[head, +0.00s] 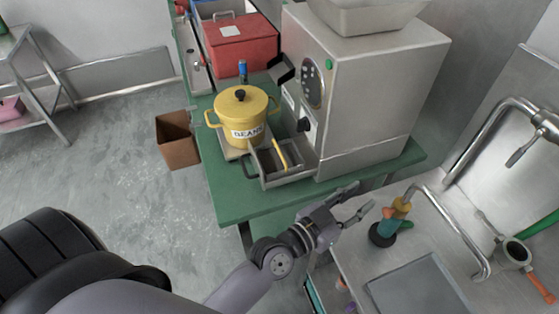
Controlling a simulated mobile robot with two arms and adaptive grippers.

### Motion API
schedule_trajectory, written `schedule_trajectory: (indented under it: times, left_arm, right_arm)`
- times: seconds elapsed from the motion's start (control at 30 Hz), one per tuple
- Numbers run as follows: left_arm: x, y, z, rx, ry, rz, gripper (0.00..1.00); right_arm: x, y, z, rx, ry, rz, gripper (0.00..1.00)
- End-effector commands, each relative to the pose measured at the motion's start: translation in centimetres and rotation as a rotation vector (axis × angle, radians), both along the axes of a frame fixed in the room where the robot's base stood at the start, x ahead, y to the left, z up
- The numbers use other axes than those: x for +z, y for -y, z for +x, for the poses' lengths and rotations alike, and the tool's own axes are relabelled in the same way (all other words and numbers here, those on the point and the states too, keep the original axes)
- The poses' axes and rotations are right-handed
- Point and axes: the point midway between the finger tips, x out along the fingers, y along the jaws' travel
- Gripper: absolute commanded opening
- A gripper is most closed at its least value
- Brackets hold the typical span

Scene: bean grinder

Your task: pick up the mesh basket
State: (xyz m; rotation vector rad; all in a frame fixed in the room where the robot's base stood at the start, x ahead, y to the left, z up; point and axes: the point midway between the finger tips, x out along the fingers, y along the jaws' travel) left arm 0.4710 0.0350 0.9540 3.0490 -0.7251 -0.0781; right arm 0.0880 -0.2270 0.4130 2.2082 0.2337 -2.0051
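I cannot clearly make out a mesh basket. A round grey cup-like thing with an orange handle (516,251) lies at the right edge of the sink area; the view does not show whether it is mesh. My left gripper (357,203) is in front of the green table's near edge, by the sink counter. Its fingers are spread and empty, apart from everything near it. My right gripper is not in view.
A yellow pot labelled BEANS (241,115) stands beside the grey grinder (365,90), whose drawer (287,172) sticks out. A dark-based bottle-like thing (384,233) stands close right of my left gripper. A curved faucet (497,125) rises at right. A brown bin (178,142) stands on the floor.

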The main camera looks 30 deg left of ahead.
Motion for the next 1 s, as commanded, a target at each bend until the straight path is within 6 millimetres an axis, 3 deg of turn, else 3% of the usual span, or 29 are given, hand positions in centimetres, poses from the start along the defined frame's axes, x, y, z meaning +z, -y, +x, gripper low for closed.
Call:
schedule_trajectory:
  times: [0.03, 0.1, 0.2, 0.37, 0.47, 0.63, 0.8, 1.0]
  left_arm:
    - [2.8, -0.2, 1.0, 0.049, 0.092, -0.046, 0.32]
    - [6.2, -1.1, 2.0, 0.141, 0.207, -0.105, 0.32]
    - [9.6, -3.4, 3.0, 0.308, 0.322, -0.176, 0.32]
    - [11.8, -8.0, 3.8, 0.621, 0.369, -0.256, 0.32]
    - [11.0, -10.5, 3.8, 0.82, 0.31, -0.273, 0.32]
    - [7.1, -12.9, 2.8, 1.101, 0.081, -0.231, 0.32]
    - [3.1, -12.8, 1.0, 1.242, -0.182, -0.136, 0.32]
    - [0.8, -12.3, -0.4, 1.288, -0.35, -0.058, 0.32]
  right_arm:
    - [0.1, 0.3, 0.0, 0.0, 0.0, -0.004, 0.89]
    - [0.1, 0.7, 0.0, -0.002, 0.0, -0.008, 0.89]
    - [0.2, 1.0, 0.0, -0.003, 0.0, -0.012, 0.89]
    - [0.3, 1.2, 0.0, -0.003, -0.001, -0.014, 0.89]
    - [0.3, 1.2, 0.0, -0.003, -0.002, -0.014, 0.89]
    - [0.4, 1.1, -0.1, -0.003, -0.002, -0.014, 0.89]
    - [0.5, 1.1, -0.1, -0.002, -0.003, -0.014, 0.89]
    - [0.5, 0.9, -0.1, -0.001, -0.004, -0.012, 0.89]
